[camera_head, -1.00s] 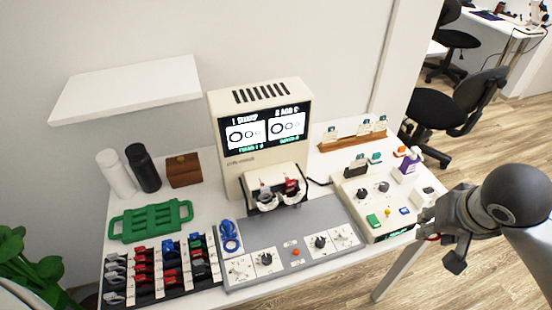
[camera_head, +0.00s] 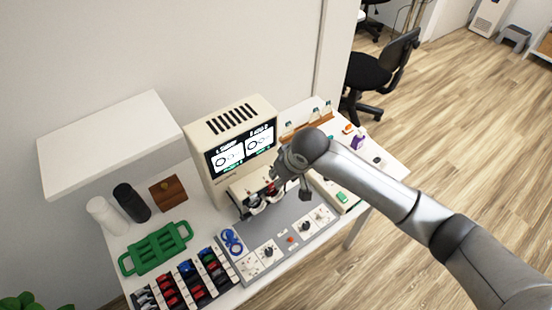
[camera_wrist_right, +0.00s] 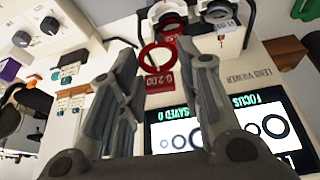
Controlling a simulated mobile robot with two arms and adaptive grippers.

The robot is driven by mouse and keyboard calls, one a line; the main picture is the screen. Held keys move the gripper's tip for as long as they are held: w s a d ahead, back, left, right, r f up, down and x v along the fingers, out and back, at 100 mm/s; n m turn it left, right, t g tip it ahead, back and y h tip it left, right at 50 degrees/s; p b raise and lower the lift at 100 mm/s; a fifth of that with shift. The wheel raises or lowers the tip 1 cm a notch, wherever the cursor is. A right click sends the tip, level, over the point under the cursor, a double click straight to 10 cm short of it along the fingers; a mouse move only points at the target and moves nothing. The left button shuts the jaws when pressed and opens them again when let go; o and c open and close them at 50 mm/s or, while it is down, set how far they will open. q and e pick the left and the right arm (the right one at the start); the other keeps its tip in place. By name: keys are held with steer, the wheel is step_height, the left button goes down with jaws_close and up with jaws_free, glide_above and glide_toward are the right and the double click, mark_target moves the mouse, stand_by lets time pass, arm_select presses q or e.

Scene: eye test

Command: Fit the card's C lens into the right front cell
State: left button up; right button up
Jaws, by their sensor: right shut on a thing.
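My right gripper (camera_wrist_right: 153,62) is shut on a red-rimmed lens (camera_wrist_right: 146,52) with a red, white-printed tab, held between the fingers. In the head view the gripper (camera_head: 283,172) is in front of the lens viewer (camera_head: 198,148), over its lens holder, and hides the held lens. The holder's two round cells (camera_wrist_right: 222,10) show at the top of the wrist view. The held lens appears just short of them; the exact gap is unclear. Which lens the card names as C cannot be read. My left gripper is not in view.
The lens rack (camera_head: 190,288), green tray (camera_head: 157,249) and blue item (camera_head: 232,242) are on the table's left. A grey panel with dials (camera_head: 268,256) lies before the viewer. A white shelf (camera_head: 105,145) hangs at upper left. Small cards stand on a wooden rack (camera_head: 292,131).

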steer(key=shift+n, duration=0.5)
steer(key=f+b, duration=0.1)
steer(key=a+f, duration=0.1)
steer(key=a+f+b, duration=0.1)
steer(key=f, duration=0.1)
steer(key=shift+w+b, duration=0.1)
steer(key=shift+b, duration=0.25)
steer(key=shift+f+b, duration=0.65)
steer(key=shift+b, duration=0.15)
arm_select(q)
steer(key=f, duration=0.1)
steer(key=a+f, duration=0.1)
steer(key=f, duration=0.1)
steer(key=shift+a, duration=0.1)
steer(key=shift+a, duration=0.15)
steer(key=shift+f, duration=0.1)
arm_select(e)
steer(key=shift+f, duration=0.2)
steer(key=shift+f, duration=1)
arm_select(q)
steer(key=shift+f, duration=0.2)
arm_select(e)
steer(key=o, duration=0.8)
